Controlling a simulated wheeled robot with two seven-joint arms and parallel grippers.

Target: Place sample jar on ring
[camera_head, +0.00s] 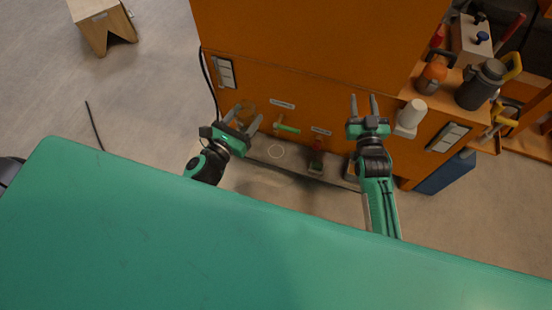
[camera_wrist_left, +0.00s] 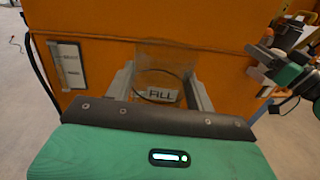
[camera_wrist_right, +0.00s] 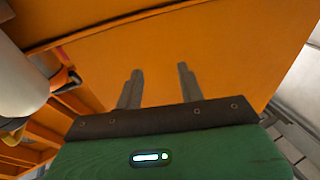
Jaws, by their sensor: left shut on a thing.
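The sample jar appears to be the clear, see-through vessel (camera_wrist_left: 165,58) between my left gripper's fingers (camera_wrist_left: 160,82) in the left wrist view. A dark round rim and a label reading "FILL" show through or behind it. In the head view the jar (camera_head: 244,109) looks faint and amber. My left gripper (camera_head: 247,115) is shut on it, in front of the orange cabinet. The ring (camera_head: 276,151) is a thin pale circle on the grey ledge, below and right of the jar. My right gripper (camera_head: 363,104) is open and empty; its fingers (camera_wrist_right: 159,85) stand apart before the orange panel.
The orange cabinet (camera_head: 300,45) fills the far side. A green handle (camera_head: 287,128) and a red-topped item (camera_head: 317,155) stand near the ring. A green surface (camera_head: 200,235) fills the foreground.

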